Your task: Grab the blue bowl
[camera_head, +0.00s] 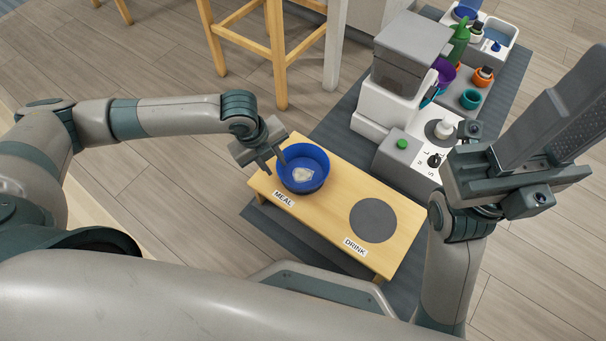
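The blue bowl (317,184) stands upright on the left side of a low wooden stand (335,215), above the MEAL label (284,199). A pale whitish patch shows inside it. My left gripper (273,163) is at the bowl's left rim with its fingers pointing down. Its fingers look apart, one outside the rim and one by the rim's inner side; contact is not clear. My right gripper (545,125) is raised at the right, close to the camera, away from the bowl. I cannot tell how far its fingers are apart.
A grey round pad (373,219) above the DRINK label (355,246) is empty. A grey and white machine (402,75) with a control box (405,159) stands behind the stand. Colored cups and a white tray (492,40) are farther back. A wooden stool (278,50) stands behind the bowl.

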